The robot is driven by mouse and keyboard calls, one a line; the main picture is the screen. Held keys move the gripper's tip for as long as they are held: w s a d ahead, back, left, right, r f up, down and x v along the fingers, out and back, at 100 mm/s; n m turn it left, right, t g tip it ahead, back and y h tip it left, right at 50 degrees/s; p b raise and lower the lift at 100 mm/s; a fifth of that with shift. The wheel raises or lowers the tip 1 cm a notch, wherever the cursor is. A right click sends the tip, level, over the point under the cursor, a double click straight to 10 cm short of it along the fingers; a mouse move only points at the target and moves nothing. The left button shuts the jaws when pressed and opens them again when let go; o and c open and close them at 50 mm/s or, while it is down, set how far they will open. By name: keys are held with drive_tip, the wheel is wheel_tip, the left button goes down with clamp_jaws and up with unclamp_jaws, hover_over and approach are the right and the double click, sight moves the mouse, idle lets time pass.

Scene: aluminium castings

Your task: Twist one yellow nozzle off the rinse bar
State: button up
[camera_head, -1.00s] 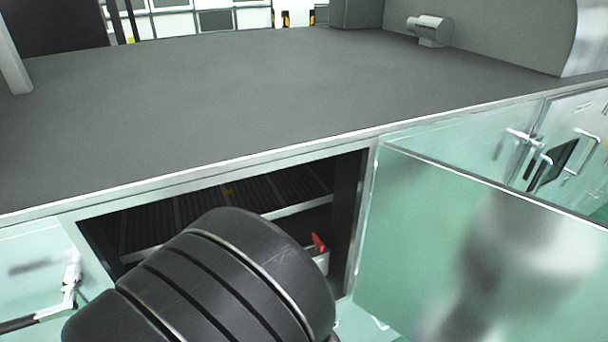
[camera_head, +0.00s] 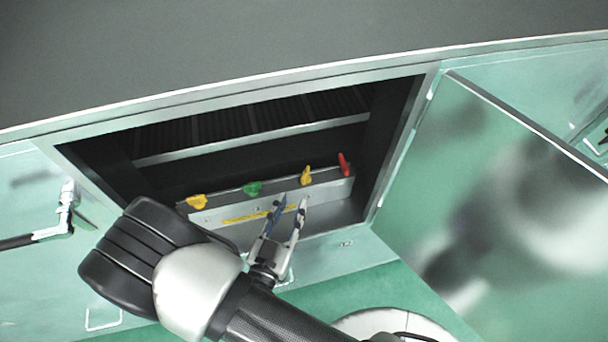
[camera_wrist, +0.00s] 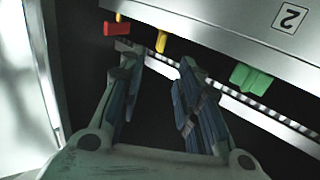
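The rinse bar (camera_head: 323,189) is a grey metal bar inside an open cabinet. In the head view it carries, from left to right, a yellow nozzle (camera_head: 197,202), a green nozzle (camera_head: 252,189), a second yellow nozzle (camera_head: 306,176) and a red nozzle (camera_head: 344,164). My gripper (camera_head: 290,203) is open and empty in front of the bar, below the right-hand yellow nozzle. In the wrist view the gripper (camera_wrist: 158,61) has its fingers apart. A yellow nozzle (camera_wrist: 161,42) shows just beyond the gap, between the red nozzle (camera_wrist: 117,29) and the green nozzle (camera_wrist: 250,78).
The cabinet opening has a metal frame (camera_head: 240,92) above and an open, frosted green door (camera_head: 500,190) on the right. A dark rack with a metal rail (camera_head: 250,140) lies above the bar. A plate marked 2 (camera_wrist: 290,17) shows in the wrist view.

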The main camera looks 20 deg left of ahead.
sight(307, 175)
drive_tip(key=w, duration=0.7)
drive_tip(key=w+b, duration=0.1)
drive_tip(key=w, duration=0.3)
drive_tip(key=shift+w+d, duration=0.2)
drive_tip(key=shift+d, duration=0.1)
drive_tip(key=shift+c, duration=0.4)
clamp_jaws()
drive_tip(key=n+y, duration=0.3)
drive_tip(key=y, duration=0.2)
drive_tip(key=shift+w+d, duration=0.1)
drive_tip(key=shift+d, duration=0.05)
drive_tip(key=n+g+y+b, duration=0.1)
drive_tip(key=n+y, duration=0.1)
drive_tip(key=y, duration=0.1)
drive_tip(key=shift+n+g+y, duration=0.4)
drive_tip(key=shift+n+y, duration=0.3)
drive_tip(key=shift+y, duration=0.2)
